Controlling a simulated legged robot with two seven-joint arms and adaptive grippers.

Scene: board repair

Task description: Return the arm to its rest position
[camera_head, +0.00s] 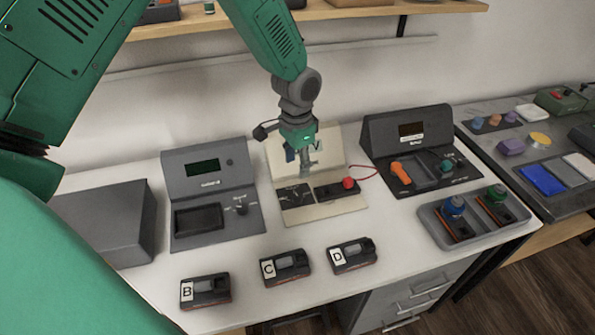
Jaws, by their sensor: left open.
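My left arm (265,35) is green and reaches in from the left, over the back of the white table. Its gripper (308,168) points down above the beige board station (325,210) in the middle. The fingers look small here, and nothing shows between them. The station carries dark modules and a red round knob (349,183) just right of the gripper. Whether the fingertips touch the station cannot be told. My right gripper is not in view.
Three labelled modules, B (206,290), C (285,267) and D (351,254), lie along the front. A grey console (212,200) stands left, a dark console (415,150) right. A grey tray (475,240) holds two parts. A shelf (350,14) runs above.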

